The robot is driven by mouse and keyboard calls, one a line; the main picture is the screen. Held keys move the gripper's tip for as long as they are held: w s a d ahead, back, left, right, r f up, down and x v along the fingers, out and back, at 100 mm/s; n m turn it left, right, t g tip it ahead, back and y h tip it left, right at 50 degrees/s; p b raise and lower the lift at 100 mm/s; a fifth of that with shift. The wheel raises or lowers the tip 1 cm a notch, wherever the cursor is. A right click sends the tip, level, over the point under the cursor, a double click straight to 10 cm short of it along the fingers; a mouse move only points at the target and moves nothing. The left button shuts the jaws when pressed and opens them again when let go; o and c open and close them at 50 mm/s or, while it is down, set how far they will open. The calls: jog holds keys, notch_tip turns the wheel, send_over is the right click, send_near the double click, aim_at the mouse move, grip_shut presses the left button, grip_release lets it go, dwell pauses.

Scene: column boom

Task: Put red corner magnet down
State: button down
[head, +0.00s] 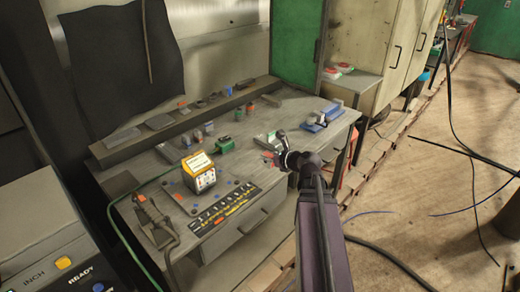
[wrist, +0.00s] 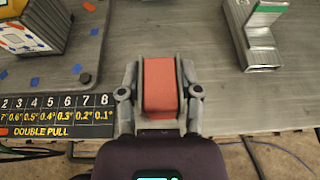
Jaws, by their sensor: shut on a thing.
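The red corner magnet (wrist: 160,86) is a red block between the two fingers of my gripper (wrist: 160,92) in the wrist view. My gripper is shut on it, with a finger along each side. In the head view my gripper (head: 281,158) is over the front edge of the grey workbench (head: 240,160), right of its middle. The magnet is mostly hidden there by the gripper and arm. The bench top also shows in the wrist view (wrist: 180,30). I cannot tell whether the magnet touches it.
A yellow-and-white box (head: 198,173) stands left, behind a black numbered strip (head: 222,214). A grey metal piece with a green top (wrist: 255,35) lies right of my gripper in the wrist view. A green block (head: 224,145) and a blue item (head: 322,118) are on the bench. Bench surface ahead of the magnet is bare.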

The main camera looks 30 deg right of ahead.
jog(key=b, duration=0.1)
send_over(255, 151)
jog(key=s, duration=0.1)
jog(key=shift+a+f, duration=0.1)
jog(key=shift+f, duration=0.6)
jog(key=shift+w, duration=0.3)
jog(key=shift+w+f+b, duration=0.35)
jog(key=shift+f+b, duration=0.3)
jog(key=shift+b, duration=0.15)
jog(key=shift+f+b, duration=1.2)
jog(key=shift+b, duration=0.05)
jog(key=shift+f, duration=0.15)
jog(key=shift+c, duration=1.4)
grip_release()
jog(key=shift+r, duration=0.2)
